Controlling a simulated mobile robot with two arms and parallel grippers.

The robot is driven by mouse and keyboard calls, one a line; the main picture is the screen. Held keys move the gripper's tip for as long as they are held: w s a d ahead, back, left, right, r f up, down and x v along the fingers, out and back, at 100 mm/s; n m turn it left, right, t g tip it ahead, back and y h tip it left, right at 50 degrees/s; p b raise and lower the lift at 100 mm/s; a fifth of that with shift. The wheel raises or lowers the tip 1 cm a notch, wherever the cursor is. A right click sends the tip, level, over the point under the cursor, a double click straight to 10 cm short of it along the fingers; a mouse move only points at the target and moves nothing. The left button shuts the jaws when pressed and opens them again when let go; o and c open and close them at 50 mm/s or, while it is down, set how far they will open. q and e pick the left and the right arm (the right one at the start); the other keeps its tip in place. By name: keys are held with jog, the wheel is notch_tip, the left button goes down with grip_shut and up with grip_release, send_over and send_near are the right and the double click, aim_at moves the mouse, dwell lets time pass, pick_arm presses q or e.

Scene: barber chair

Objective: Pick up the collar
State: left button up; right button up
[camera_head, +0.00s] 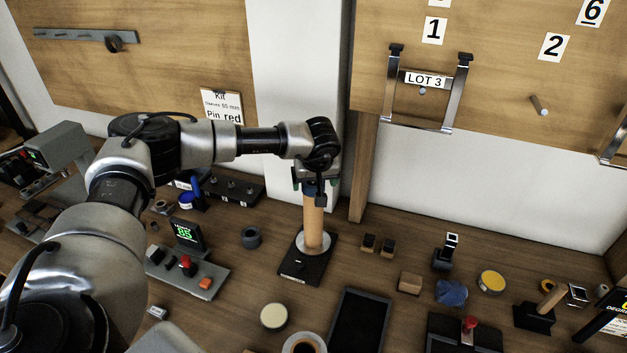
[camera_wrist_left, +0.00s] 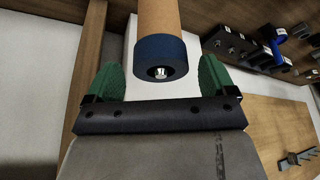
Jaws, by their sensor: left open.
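A wooden post (camera_head: 313,217) stands upright on a dark base with a pale round plate. In the left wrist view the post (camera_wrist_left: 158,15) ends in a dark blue collar (camera_wrist_left: 160,50), with a small silver pin tip in its end face. My right gripper is out of view.
A dark ring (camera_head: 251,237) lies left of the post. A button box (camera_head: 188,272), a pale round tin (camera_head: 273,317) and a black tray (camera_head: 358,322) are nearby. A wooden upright (camera_head: 363,170) rises behind.

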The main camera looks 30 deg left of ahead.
pick_arm(q)
jog(key=shift+w+a+f, duration=0.15)
jog(key=shift+a+f, duration=0.05)
jog(key=shift+f, duration=0.4)
jog(key=c, duration=1)
jog(key=shift+r, duration=0.2)
jog(key=shift+r, duration=0.2)
jog(key=s+d+r+b, duration=0.2)
jog(key=d+r+b, duration=0.3)
jog(key=d+r, duration=0.5)
jog(key=shift+s+d+r+b, duration=0.2)
jog(key=shift+s+d+b, duration=0.15)
jog(key=shift+d, duration=0.35)
